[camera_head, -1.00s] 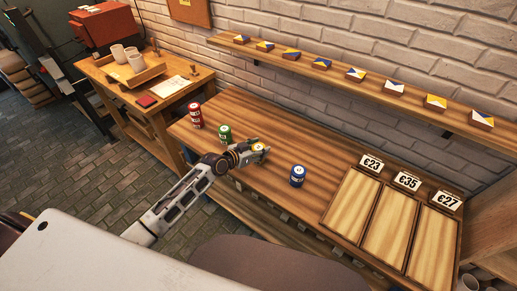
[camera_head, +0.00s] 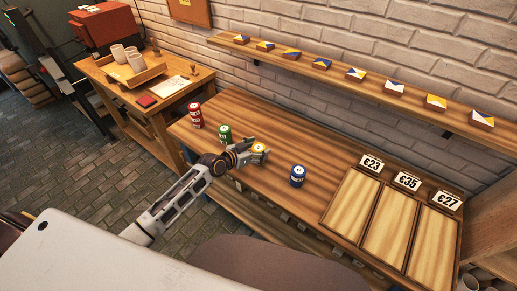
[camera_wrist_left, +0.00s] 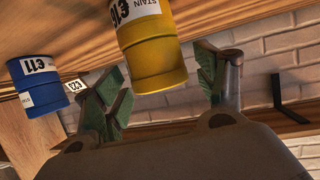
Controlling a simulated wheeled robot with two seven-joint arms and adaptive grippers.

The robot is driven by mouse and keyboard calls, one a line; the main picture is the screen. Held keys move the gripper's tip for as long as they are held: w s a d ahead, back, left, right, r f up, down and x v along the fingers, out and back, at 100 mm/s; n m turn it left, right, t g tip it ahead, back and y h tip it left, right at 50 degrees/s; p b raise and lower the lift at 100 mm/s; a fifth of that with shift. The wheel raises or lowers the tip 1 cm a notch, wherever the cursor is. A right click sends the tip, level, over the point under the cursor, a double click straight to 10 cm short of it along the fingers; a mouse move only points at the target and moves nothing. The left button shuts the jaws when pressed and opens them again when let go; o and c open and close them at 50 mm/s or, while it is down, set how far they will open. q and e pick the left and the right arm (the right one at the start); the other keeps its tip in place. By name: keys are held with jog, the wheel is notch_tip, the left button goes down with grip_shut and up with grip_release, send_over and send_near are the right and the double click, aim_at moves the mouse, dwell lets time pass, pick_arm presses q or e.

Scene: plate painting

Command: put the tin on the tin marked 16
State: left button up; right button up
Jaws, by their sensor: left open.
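Several tins stand upright on the wooden bench: a red tin (camera_head: 196,116), a green tin (camera_head: 225,134), a yellow tin (camera_head: 259,150) and a blue tin (camera_head: 297,176). My left gripper (camera_head: 254,156) is open at the yellow tin. In the left wrist view the picture is upside down; the left gripper's green-padded fingers (camera_wrist_left: 162,92) are spread, with the yellow tin (camera_wrist_left: 151,50) just ahead of the gap between them. The blue tin (camera_wrist_left: 38,85) stands apart, to the left there. My right gripper is not in view.
Three bare panels (camera_head: 390,230) with price cards lie at the bench's right. A wall shelf (camera_head: 340,77) carries several small painted blocks. A side table (camera_head: 150,85) at the left holds a tray with cups. The bench between the blue tin and the wall is clear.

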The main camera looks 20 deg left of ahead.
pick_arm(q)
jog(key=v, duration=1.1)
dwell(0.3)
dwell(0.6)
